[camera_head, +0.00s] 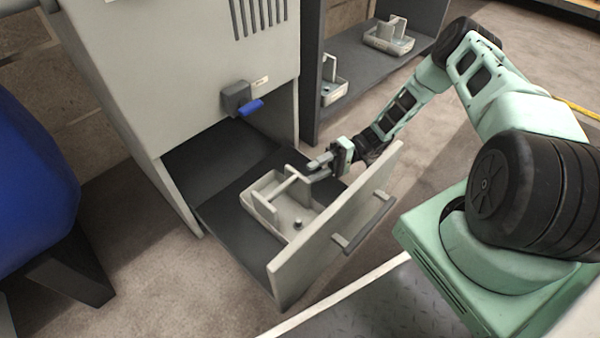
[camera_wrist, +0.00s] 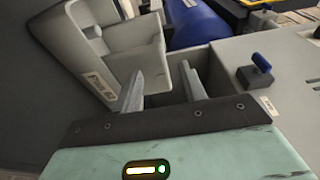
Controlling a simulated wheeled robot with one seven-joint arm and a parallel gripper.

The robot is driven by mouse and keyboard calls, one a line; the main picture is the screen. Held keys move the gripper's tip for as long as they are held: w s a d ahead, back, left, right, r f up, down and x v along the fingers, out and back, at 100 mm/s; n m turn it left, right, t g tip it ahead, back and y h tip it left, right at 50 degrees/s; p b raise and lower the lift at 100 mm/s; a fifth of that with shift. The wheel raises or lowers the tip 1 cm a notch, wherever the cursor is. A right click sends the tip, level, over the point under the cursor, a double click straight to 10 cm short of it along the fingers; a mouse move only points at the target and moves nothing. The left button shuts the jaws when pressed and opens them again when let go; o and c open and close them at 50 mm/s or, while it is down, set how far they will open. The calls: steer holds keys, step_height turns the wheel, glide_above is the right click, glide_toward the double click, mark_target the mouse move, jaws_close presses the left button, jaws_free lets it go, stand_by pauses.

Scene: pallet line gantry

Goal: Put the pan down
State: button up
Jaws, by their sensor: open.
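The pan (camera_head: 262,213) is a light grey, shallow tray with a raised bar across it. It sits in the pulled-out drawer (camera_head: 240,237), on its dark floor, near a small round peg (camera_head: 298,224). My gripper (camera_head: 318,165) is at the pan's far right side, close to the end of the bar. In the wrist view my gripper (camera_wrist: 160,88) has its two fingers apart, with a gap between them. The pan (camera_wrist: 145,50) shows there just beyond the left finger. I cannot tell whether a finger touches it.
The drawer's front panel (camera_head: 335,228), with a bar handle (camera_head: 365,222), stands between the pan and my base. The grey cabinet (camera_head: 170,75) has a blue-handled latch (camera_head: 250,107). A dark shelf (camera_head: 352,75) behind holds two similar pans. A blue rounded object (camera_head: 35,185) stands left.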

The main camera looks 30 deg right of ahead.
steer(key=s+a+r+n+g+h, duration=0.25)
steer(key=a+r+h, duration=0.3)
steer(key=r, duration=0.35)
steer(key=s+a+r+n+g+h, duration=0.25)
steer(key=a+r+h, duration=0.3)
steer(key=r, duration=0.35)
steer(key=s+a+r+t+h, duration=0.2)
steer(key=s+r, duration=0.3)
steer(key=s, duration=0.3)
steer(key=s+a+r+n+t+h, duration=0.1)
steer(key=s+a+r+t+h, duration=0.1)
steer(key=s+r+t+h, duration=0.2)
steer(key=s+r, duration=0.2)
steer(key=s, duration=0.2)
steer(key=shift+a+r+t, duration=0.15)
steer(key=shift+r+t, duration=0.1)
steer(key=shift+t, duration=0.15)
